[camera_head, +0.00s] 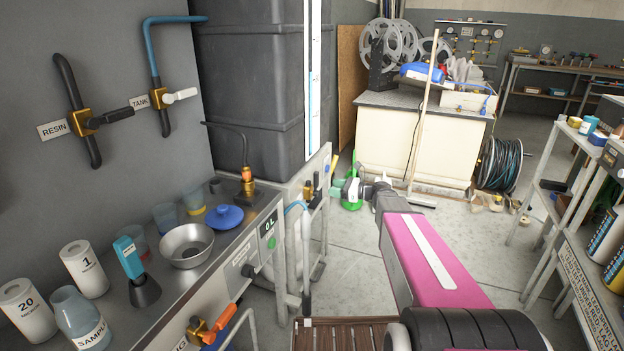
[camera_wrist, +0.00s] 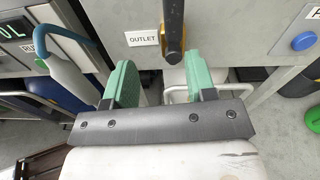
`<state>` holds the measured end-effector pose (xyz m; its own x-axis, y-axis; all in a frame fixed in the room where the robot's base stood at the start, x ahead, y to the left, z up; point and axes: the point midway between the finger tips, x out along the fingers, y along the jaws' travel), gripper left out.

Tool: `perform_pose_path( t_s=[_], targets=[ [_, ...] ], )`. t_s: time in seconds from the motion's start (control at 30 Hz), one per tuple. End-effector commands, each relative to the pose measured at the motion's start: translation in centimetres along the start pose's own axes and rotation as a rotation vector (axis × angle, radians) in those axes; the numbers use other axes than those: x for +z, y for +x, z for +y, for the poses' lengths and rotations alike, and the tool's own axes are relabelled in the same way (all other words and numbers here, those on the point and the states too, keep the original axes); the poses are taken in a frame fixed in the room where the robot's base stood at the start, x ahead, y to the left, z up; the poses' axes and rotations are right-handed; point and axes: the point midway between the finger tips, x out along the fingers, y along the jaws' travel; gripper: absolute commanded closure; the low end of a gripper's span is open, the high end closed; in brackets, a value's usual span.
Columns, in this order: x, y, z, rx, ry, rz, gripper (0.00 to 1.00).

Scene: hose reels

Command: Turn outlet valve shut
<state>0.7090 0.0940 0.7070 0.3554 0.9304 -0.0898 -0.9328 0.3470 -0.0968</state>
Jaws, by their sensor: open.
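The outlet valve (camera_wrist: 173,32) has a brass body and a dark lever, beside a white OUTLET label (camera_wrist: 142,38) on a grey panel. In the wrist view the lever points down the picture, toward the gap between my fingers. My gripper (camera_wrist: 160,72) is open, with green finger pads on either side of the lever's line. No contact with the lever shows. In the head view my gripper (camera_head: 350,186) is small and far down the arm, to the right of the brass and black valve (camera_head: 309,190) on the bench's end. The fingertips are hard to make out there.
Other valves, RESIN (camera_head: 84,122) and TANK (camera_head: 161,98), are on the left wall. A blue-topped hose nozzle (camera_wrist: 65,70) hangs left of the outlet valve. A blue button (camera_wrist: 303,40) is on the right. Open floor (camera_head: 350,255) lies in front of the bench.

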Motion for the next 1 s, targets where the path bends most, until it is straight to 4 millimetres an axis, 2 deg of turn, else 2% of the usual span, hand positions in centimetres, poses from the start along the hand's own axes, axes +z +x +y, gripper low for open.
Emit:
perform_pose_path(
  t_s=[0.03, 0.1, 0.27, 0.8, 1.0],
  targets=[
    [0.5, 0.0, -0.9, -0.014, 0.039, -0.035, 0.49],
    [1.0, -0.1, -1.5, -0.026, 0.077, -0.069, 0.49],
    [1.4, 0.5, -1.8, -0.032, 0.103, -0.092, 0.49],
    [2.1, 8.9, -2.1, -0.031, 0.099, -0.090, 0.49],
    [2.2, 10.4, -2.1, -0.032, 0.099, -0.089, 0.49]
  ],
)
